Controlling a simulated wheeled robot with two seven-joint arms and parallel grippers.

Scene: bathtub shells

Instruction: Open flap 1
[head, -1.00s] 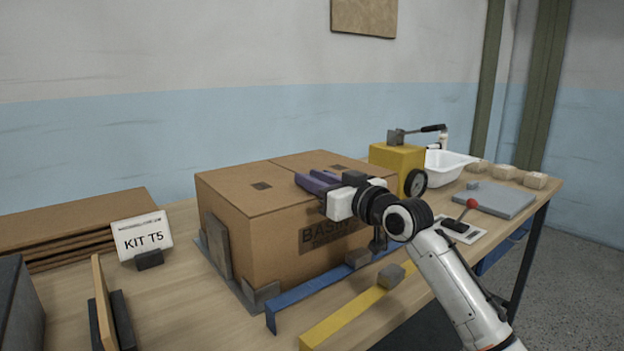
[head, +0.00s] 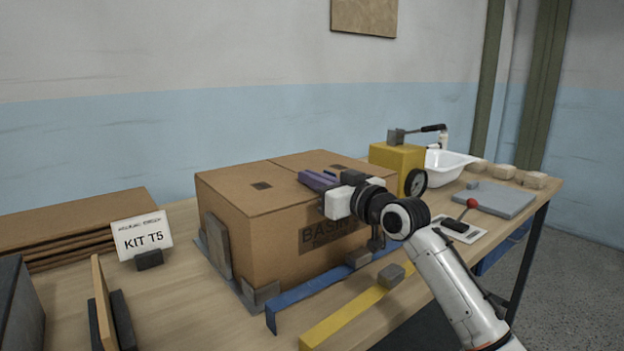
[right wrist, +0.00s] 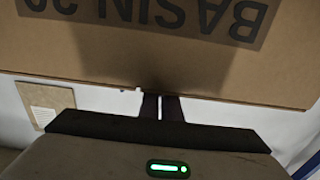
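The brown carton (head: 270,240) stands on the bench, with "BASIN" printed on its front. Its top is closed, with a seam between a left flap (head: 235,190) and a right flap (head: 340,164); no number shows on either. My right gripper (head: 318,180) is at the carton's front top edge, with its purple fingers over the top near the seam. In the right wrist view the dark fingers (right wrist: 161,105) are nearly together with a thin slit between them, nothing visible in it. Their tips are hidden past the carton edge (right wrist: 230,92). My left gripper is out of view.
A blue rail (head: 315,288) and a yellow rail (head: 345,315) run in front of the carton. A yellow block with a lever (head: 395,157) and a white basin (head: 447,164) stand to the right. A "KIT T5" sign (head: 142,235) and stacked cardboard (head: 75,225) are left.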

